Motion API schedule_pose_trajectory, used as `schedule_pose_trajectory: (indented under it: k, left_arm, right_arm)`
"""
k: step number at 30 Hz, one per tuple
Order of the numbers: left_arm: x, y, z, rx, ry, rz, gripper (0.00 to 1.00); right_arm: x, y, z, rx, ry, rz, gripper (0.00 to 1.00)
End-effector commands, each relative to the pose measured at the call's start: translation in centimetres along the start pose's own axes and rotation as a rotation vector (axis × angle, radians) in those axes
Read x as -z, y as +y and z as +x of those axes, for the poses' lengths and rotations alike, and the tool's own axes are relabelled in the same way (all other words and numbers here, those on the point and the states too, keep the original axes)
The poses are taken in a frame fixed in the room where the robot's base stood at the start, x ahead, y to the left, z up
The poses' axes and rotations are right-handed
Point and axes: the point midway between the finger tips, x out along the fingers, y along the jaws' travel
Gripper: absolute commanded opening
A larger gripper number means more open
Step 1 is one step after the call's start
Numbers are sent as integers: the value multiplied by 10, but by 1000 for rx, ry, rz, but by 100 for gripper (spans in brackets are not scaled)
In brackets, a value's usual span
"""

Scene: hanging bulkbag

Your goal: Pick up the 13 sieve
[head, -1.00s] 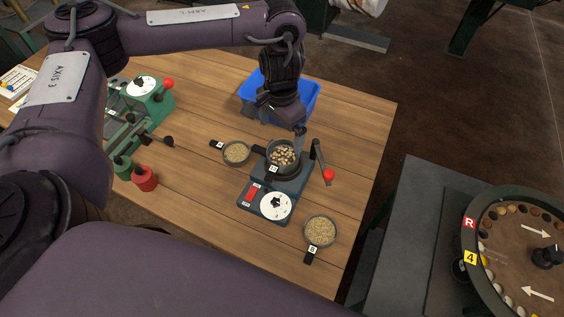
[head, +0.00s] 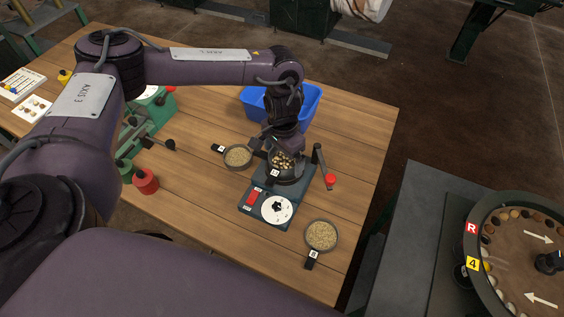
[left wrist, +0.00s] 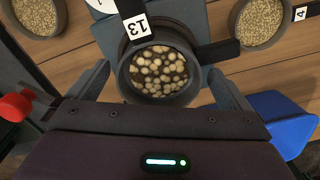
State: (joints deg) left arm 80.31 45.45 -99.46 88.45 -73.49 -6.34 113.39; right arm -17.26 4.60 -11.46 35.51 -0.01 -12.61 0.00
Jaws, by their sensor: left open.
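The 13 sieve (head: 283,161) is a dark round pan of pale beans, seated on a blue-grey machine (head: 262,205). Its white 13 label and handle show in the left wrist view, where the sieve (left wrist: 160,76) sits upright. My left gripper (head: 284,147) is open just above and behind it. In the left wrist view its two fingers (left wrist: 163,84) straddle the sieve, one on each side, with nothing held. Whether they touch the rim I cannot tell. The gripper hides part of the sieve in the head view. My right gripper is not in view.
The 4 sieve (head: 238,156) lies close on the left, another grain sieve (head: 320,236) at the front right. A lever with a red knob (head: 330,179) stands right of the 13 sieve. A blue bin (head: 309,101) is behind.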

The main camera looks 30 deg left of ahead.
Motion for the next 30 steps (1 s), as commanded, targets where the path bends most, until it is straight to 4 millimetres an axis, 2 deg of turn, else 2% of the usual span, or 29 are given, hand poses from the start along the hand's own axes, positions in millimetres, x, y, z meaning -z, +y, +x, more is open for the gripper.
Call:
schedule_pose_trajectory:
  k: [3,14,23,30]
  left_arm:
    - [0,0,0,0,0,0,97]
    - [0,0,0,0,0,0,51]
    - [1,0,-3,0,2,0,50]
    - [1,0,-24,0,5,0,50]
  right_arm:
    - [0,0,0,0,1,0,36]
    - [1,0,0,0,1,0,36]
    - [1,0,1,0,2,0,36]
    - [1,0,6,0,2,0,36]
